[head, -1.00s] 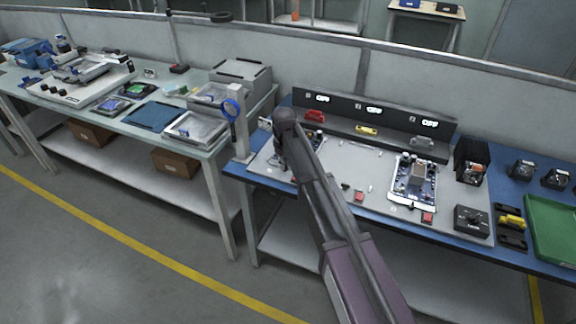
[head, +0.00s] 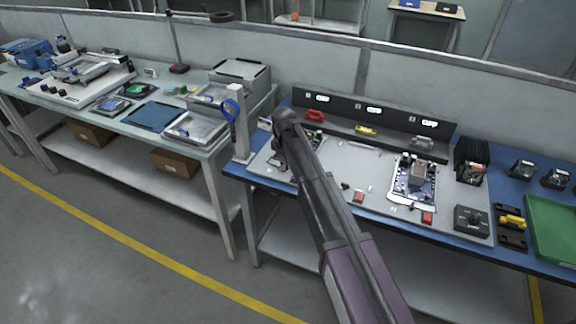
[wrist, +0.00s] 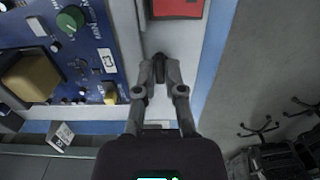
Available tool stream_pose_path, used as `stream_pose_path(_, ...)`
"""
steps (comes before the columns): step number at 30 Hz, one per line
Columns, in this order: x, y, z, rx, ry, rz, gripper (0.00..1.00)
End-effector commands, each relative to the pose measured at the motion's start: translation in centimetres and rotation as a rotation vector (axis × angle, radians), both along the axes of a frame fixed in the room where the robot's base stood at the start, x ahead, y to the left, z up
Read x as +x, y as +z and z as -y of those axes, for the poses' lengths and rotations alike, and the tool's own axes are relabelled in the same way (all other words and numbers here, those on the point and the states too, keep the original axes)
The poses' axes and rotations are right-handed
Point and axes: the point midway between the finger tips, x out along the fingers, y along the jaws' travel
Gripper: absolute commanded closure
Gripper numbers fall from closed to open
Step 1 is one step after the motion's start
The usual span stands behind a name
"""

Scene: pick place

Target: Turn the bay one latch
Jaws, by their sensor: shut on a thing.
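In the wrist view, my gripper (wrist: 160,68) is shut on a small dark latch (wrist: 159,72) on the pale fixture plate. The latch is mostly covered by the fingertips, so its angle is hard to tell. A blue circuit board (wrist: 82,60) lies just left of the fingers, and a red button block (wrist: 178,8) is above them. In the head view, my gripper (head: 281,160) is at the left bay, largely hidden by my arm. Part of the left bay's board (head: 314,139) shows behind the arm.
The middle bay is bare, with a red button (head: 358,196). The right bay holds another board (head: 414,180). A dark panel with several displays (head: 374,110) stands behind the bays. A post with a blue ring (head: 231,110) stands close left of my gripper.

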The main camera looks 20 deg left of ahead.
Motion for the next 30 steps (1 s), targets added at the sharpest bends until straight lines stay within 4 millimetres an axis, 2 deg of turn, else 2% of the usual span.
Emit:
stream_pose_path(4,-0.2,0.0,-0.2,0.005,0.003,-0.004,1.00)
stream_pose_path(5,-0.2,0.0,-0.2,0.005,0.003,-0.004,0.78)
stream_pose_path(6,-0.2,0.0,-0.2,0.005,0.003,-0.004,0.66)
stream_pose_path(7,-0.2,0.0,-0.2,0.005,0.003,-0.004,0.58)
stream_pose_path(8,-0.2,0.0,-0.2,0.004,0.002,-0.003,0.53)
stream_pose_path(23,0.0,0.0,-0.1,0.002,-0.001,-0.001,0.53)
stream_pose_path(26,-0.1,0.1,0.4,0.001,-0.010,-0.001,0.53)
stream_pose_path(30,-0.2,0.4,2.1,0.001,-0.053,-0.001,0.53)
